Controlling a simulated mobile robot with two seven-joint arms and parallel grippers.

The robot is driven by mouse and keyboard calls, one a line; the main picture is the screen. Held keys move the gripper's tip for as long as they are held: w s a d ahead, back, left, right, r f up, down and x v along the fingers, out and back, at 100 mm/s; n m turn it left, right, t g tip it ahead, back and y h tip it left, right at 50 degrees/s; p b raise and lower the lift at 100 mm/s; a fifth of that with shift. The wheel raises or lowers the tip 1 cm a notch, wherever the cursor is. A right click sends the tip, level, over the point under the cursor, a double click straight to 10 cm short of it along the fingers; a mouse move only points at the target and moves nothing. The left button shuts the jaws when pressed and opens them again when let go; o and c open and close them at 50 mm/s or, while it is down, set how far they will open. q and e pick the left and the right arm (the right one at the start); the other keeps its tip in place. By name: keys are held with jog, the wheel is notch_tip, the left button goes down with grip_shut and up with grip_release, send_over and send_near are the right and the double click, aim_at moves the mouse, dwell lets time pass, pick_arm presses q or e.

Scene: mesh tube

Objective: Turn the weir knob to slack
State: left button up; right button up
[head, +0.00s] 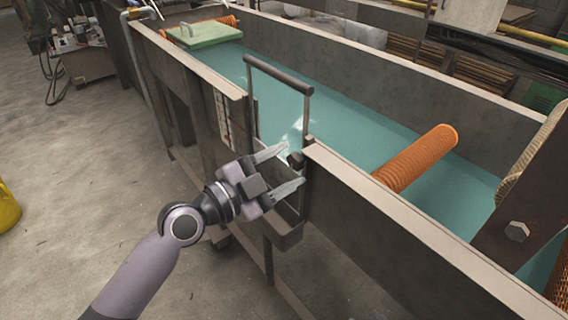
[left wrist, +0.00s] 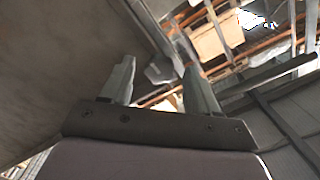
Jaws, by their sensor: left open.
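The weir is a dark metal frame (head: 281,77) with a raised handle bar, set in a gap in the near wall of the long trough. A small dark knob (head: 296,159) sits at its right post, by the wall's end. My left gripper (head: 294,166) is open, with its two pale fingers reaching toward the knob, one on each side of it in the head view. In the left wrist view a grey faceted piece (left wrist: 163,72), which looks like the knob, shows between the fingertips. I cannot tell whether the fingers touch it. My right gripper is out of view.
The trough holds blue-green water (head: 350,130). An orange mesh tube (head: 418,160) leans in it at the right. A small metal box (head: 281,236) hangs below the weir. Concrete floor at the left is mostly open.

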pick_arm(q)
jog(key=shift+w+d, duration=0.1)
jog(key=shift+d, duration=0.1)
jog(key=c, duration=1)
jog(key=shift+c, duration=0.2)
jog(key=shift+n, duration=0.3)
jog(key=shift+f+n+b, duration=0.1)
jog(key=shift+n+b, duration=0.3)
jog(key=shift+n, duration=2.7)
